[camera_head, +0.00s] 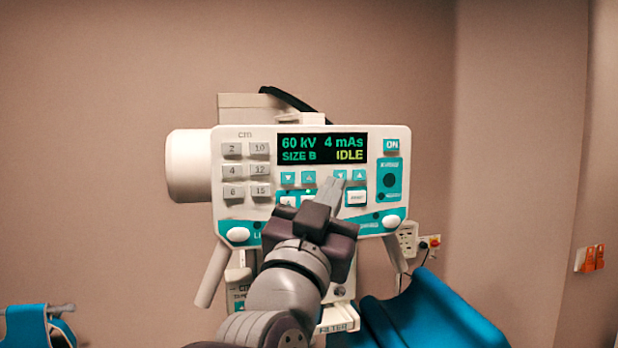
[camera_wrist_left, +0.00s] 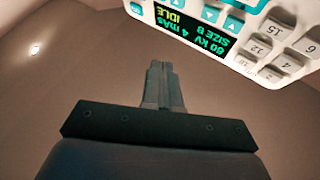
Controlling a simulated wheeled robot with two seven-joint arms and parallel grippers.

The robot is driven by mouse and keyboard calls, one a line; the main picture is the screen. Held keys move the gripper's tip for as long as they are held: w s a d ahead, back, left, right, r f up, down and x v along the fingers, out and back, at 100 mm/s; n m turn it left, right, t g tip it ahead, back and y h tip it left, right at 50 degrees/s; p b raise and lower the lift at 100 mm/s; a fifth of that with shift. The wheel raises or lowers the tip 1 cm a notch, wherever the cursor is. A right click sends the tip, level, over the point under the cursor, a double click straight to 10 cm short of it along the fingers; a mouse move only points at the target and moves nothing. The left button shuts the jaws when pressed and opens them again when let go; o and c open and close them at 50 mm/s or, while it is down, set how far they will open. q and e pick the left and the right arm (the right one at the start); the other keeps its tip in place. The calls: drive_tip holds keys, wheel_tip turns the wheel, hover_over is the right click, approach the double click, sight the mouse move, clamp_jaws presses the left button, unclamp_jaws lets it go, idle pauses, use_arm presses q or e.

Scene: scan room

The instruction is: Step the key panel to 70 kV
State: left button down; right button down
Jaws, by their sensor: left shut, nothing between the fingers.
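The key panel (camera_head: 232,203) is a white control box with teal trim, facing me in the middle of the head view. Its screen (camera_head: 322,148) reads 60 kV, 4 mAs, SIZE B and IDLE. Below the screen are teal arrow keys: a left pair (camera_head: 288,177) and a right pair (camera_head: 359,175). My left gripper (camera_head: 331,186) is shut and empty. Its tips appear just below the right pair's down key; I cannot tell whether they touch. In the left wrist view the shut fingers (camera_wrist_left: 161,88) point up, and the panel screen (camera_wrist_left: 206,30) shows upside down. My right gripper is not in view.
Grey number keys (camera_head: 232,171) are at the panel's left, and an ON key (camera_head: 391,145) at upper right. Blue drapery (camera_head: 430,315) lies below right. A wall socket (camera_head: 408,240) and an orange switch (camera_head: 594,258) are on the right.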

sight(308, 177)
use_arm(q)
drive_tip(key=w, duration=0.2)
drive_tip(key=w+a+p, duration=0.1)
drive_tip(key=w, duration=0.1)
drive_tip(key=w+a, duration=0.1)
drive_tip(key=w, duration=0.2)
drive_tip(key=shift+a+p, duration=0.15)
drive_tip(key=shift+p, duration=0.15)
drive_tip(key=shift+w+a, duration=0.1)
drive_tip(key=shift+w, duration=0.2)
drive_tip(key=shift+s+r, duration=0.1)
drive_tip(key=shift+w, duration=0.2)
idle(1.2)
drive_tip(key=shift+w+a, duration=0.1)
drive_tip(key=shift+w, duration=0.2)
